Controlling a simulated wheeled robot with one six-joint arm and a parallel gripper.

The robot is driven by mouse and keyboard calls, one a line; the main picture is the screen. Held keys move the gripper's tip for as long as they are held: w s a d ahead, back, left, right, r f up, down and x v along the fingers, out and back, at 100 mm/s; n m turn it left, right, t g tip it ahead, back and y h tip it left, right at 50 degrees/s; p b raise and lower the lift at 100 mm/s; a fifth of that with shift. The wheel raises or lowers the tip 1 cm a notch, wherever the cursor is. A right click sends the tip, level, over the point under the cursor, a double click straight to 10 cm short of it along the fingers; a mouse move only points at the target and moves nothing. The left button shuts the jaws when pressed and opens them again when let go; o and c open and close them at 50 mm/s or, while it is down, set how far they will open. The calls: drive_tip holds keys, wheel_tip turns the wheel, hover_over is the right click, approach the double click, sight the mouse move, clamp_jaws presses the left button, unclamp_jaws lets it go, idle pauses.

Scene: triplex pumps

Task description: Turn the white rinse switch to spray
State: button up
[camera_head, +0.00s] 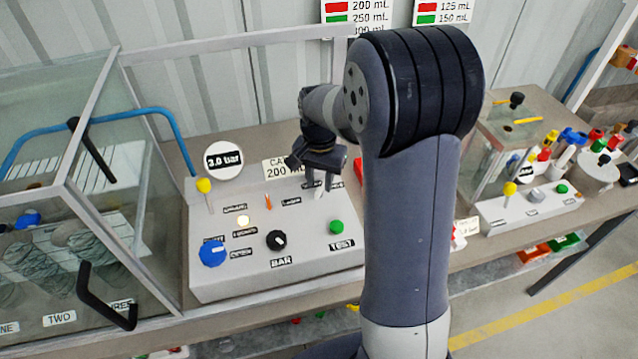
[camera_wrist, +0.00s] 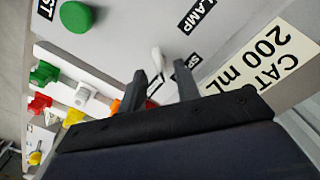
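The white switch (camera_wrist: 157,60) is a small pale lever on the sloped grey-white panel (camera_head: 215,275). In the wrist view it stands between and just beyond the fingertips of my gripper (camera_wrist: 160,78), with a gap on both sides. In the head view my gripper (camera_head: 319,184) points down over the panel's upper right, and the switch (camera_head: 319,191) shows only in part at the fingertips. The fingers are apart, with nothing held. A label starting "SP" (camera_wrist: 186,66) lies right of the switch, partly hidden by a finger. Another label left of it is mostly covered.
The panel also carries a green button (camera_head: 337,227), a black knob (camera_head: 276,240), a blue knob (camera_head: 212,252), a lit lamp (camera_head: 243,221) and a yellow-topped lever (camera_head: 204,186). A glass enclosure (camera_head: 60,150) is at left.

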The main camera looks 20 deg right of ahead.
sight(320, 191)
drive_tip(key=shift+f, duration=1.25)
drive_tip(key=shift+c, duration=0.5)
clamp_jaws()
